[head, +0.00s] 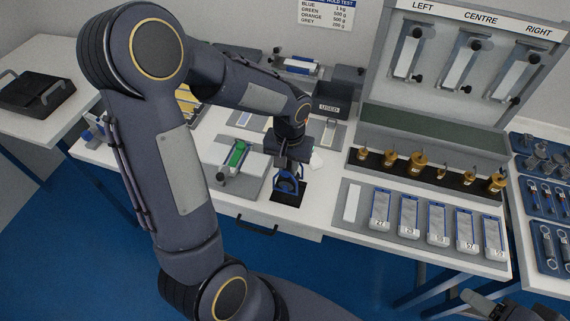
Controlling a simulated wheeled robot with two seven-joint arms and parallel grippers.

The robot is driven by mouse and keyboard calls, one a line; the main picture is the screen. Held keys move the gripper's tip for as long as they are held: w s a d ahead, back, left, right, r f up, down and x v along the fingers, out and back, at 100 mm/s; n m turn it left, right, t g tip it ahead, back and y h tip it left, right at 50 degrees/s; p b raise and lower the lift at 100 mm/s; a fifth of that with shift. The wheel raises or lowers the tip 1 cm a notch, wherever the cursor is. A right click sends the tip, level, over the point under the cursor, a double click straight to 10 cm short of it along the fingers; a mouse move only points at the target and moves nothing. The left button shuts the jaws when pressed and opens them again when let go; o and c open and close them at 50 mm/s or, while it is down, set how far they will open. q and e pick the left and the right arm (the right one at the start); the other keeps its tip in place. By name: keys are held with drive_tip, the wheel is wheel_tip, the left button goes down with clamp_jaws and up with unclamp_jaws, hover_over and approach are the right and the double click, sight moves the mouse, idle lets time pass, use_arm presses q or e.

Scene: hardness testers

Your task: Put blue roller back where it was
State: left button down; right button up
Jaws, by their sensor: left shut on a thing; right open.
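My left gripper (286,165) reaches down over the front middle of the bench and is shut on the blue roller (289,184). The blue roller is at or just above a black mat (291,199); I cannot tell whether it touches it. The gripper's fingers and wrist hide part of the roller. My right gripper (488,303) shows only in part at the bottom right corner, open and apart from the bench things.
A green-topped tool (236,157) lies on a grey plate left of the mat. To the right are a grey tray of labelled panels (410,211), brass weights (418,162) and a rack with hanging panels (467,60). A "USED" bin (329,107) stands behind.

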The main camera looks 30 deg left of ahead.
use_arm(q)
drive_tip(key=shift+w+f, duration=0.25)
drive_tip(key=shift+f, duration=1.55)
drive_tip(key=shift+f, duration=0.15)
drive_tip(key=c, duration=1.3)
unclamp_jaws()
